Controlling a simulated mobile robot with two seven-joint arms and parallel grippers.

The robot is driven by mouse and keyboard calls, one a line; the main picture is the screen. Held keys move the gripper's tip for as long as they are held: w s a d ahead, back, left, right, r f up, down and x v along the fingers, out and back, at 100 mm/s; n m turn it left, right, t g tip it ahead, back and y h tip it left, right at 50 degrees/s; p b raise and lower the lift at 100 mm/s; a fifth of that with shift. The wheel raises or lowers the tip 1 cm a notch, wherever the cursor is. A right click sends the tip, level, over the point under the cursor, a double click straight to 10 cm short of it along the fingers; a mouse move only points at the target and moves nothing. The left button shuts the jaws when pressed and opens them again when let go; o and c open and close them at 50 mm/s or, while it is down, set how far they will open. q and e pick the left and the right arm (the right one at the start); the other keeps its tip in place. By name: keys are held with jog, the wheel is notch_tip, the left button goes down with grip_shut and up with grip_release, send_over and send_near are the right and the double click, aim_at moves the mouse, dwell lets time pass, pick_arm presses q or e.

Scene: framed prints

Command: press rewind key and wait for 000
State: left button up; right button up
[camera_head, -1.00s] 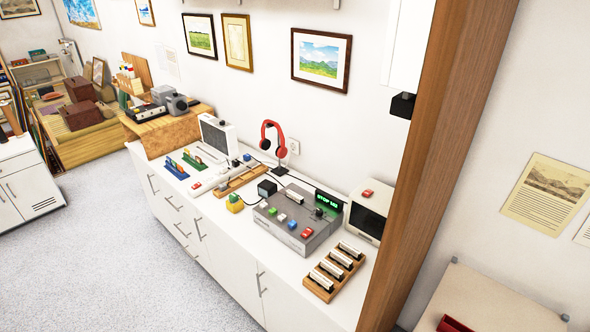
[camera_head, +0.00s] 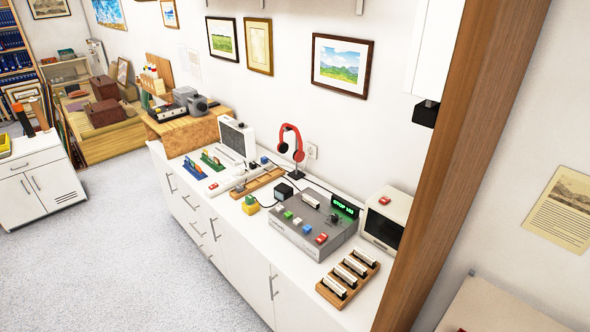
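A grey tape deck (camera_head: 300,228) sits on the white counter. I cannot read which key is rewind. A small display (camera_head: 345,207) with green lit characters stands at its back right; it seems to read "STOP" and a number too small to read surely. Neither of my grippers is in view.
A wooden rack of white cassettes (camera_head: 347,278) lies right of the deck. A small monitor (camera_head: 386,220) stands behind it. Red headphones (camera_head: 291,142) stand near the wall. A wooden post (camera_head: 470,150) rises at the right. Open floor (camera_head: 130,240) lies in front of the counter.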

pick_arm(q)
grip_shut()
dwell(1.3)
